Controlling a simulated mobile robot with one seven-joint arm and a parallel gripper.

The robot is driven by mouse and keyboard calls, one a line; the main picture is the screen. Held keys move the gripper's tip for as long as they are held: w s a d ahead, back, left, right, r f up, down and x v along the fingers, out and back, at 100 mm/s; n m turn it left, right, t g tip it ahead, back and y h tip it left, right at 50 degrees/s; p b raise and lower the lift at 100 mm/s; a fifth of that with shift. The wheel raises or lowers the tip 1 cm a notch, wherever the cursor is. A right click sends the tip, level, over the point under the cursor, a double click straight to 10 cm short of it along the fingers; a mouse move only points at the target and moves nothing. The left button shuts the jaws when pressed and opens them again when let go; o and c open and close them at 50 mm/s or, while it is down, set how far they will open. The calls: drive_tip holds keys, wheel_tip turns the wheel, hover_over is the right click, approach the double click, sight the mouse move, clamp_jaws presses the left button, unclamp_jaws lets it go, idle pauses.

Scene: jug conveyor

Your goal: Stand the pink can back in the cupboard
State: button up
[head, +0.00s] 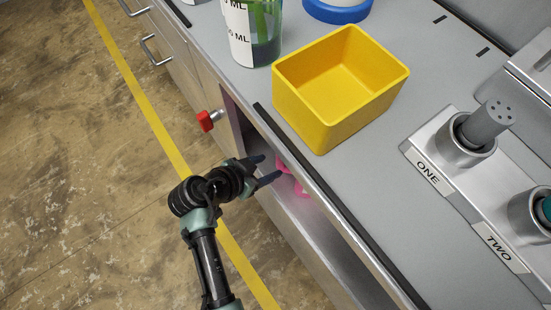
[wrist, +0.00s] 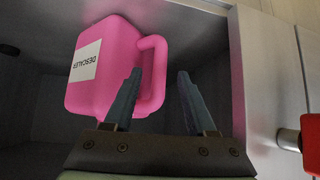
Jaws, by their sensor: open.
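The pink can (wrist: 106,62) is inside the open cupboard (head: 240,135). Its white label, reading DESCALER, appears upside down in the wrist view. Only small pink parts of the can (head: 284,162) show in the head view; the counter edge and my gripper hide the rest. My gripper (head: 271,167) is at the cupboard opening, below the counter edge. In the wrist view my gripper (wrist: 160,73) is open. The outer bar of the can's handle (wrist: 158,75) appears between the fingers, and the left finger overlaps the handle gap. I cannot tell whether either finger touches it.
A red knob (head: 206,121) sticks out beside the opening, close to my gripper. Above, the counter holds a yellow bin (head: 300,108), a jug (head: 240,30) and a metal station marked ONE and TWO (head: 428,170). The floor at left is clear.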

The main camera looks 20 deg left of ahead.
drive_tip(key=p+v, duration=0.1)
drive_tip(key=v, duration=0.5)
idle(0.4)
